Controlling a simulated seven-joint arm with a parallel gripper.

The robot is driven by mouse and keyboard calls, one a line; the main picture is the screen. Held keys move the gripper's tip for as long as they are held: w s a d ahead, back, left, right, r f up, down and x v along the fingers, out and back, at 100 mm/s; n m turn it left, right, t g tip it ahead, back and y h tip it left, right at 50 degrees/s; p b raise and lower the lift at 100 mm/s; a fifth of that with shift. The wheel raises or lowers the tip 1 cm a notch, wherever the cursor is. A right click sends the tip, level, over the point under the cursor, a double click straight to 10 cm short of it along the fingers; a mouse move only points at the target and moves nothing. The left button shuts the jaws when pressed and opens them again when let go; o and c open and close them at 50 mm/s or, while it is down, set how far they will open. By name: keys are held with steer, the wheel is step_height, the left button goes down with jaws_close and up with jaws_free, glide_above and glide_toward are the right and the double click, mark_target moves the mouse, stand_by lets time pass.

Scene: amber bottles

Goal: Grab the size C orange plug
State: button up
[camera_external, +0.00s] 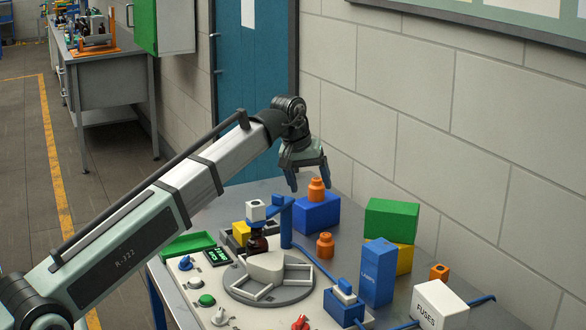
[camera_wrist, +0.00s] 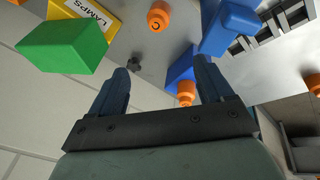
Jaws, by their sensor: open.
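An orange plug (camera_external: 325,245) stands upright on the bench; in the wrist view its top (camera_wrist: 160,15) bears a dark mark that looks like a C. A second orange plug (camera_external: 316,189) stands on a blue block (camera_external: 318,213); it also shows in the wrist view (camera_wrist: 186,93), with no letter readable. My gripper (camera_external: 309,181) is open and empty, pointing down near the blue block at the back of the bench. In the wrist view, the second plug appears between the fingers (camera_wrist: 164,75), nearer the right one, while the C plug is beyond the fingertips.
A green block (camera_external: 392,220) on a yellow box (camera_external: 404,258) and a tall blue box (camera_external: 378,272) stand right of the C plug. A blue post (camera_external: 286,224) and a grey round fixture (camera_external: 268,280) stand to its left. The wall is close behind.

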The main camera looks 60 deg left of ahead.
mark_target(326, 235)
steer(key=d+f+m+g, duration=0.1)
steer(key=d+f, duration=0.1)
steer(key=d, duration=0.2)
steer(key=shift+w+a+f+y, duration=0.45)
steer(key=shift+w+a+f, duration=0.35)
steer(key=shift+f, duration=1.95)
steer(key=shift+w+a+f+y, duration=0.5)
steer(key=shift+w+f, duration=0.5)
steer(key=shift+f, duration=1.7)
steer(key=shift+w+a+f+y, duration=0.35)
steer(key=shift+w+a+f, duration=0.5)
steer(key=shift+f, duration=1.9)
steer(key=shift+d, duration=0.1)
steer(key=shift+c, duration=0.2)
steer(key=c, duration=1)
